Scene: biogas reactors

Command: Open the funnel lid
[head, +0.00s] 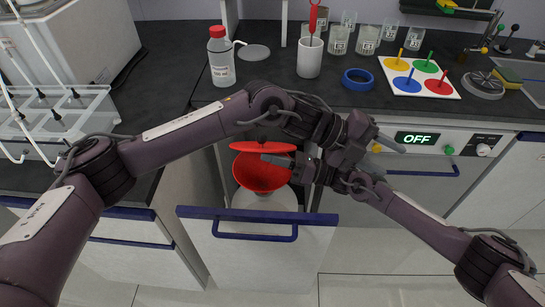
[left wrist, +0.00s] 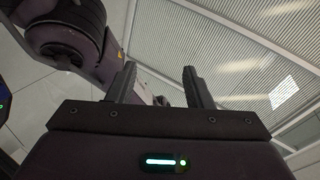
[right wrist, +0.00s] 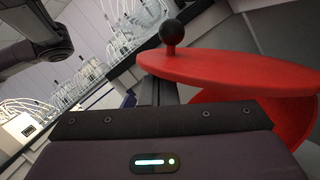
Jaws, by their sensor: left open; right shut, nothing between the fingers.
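The red funnel (head: 262,178) stands in an open drawer (head: 262,250) below the counter. Its red lid (head: 250,146) is tilted up above the mouth, with a gap at the front. In the right wrist view the lid (right wrist: 230,70) shows its black ball knob (right wrist: 172,32), and part of the funnel (right wrist: 285,112) shows beneath. My right gripper (head: 268,158) is shut and empty, its fingers by the lid's underside; whether they touch is unclear. My left gripper (head: 388,143) is open and empty, right of the funnel; its spread fingers show in the left wrist view (left wrist: 158,88).
A red-capped bottle (head: 221,60), a white cup (head: 309,58), a blue ring (head: 357,79) and several glass beakers stand on the counter. A peg board (head: 420,78) lies to the right. My crossed arms fill the space before the counter.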

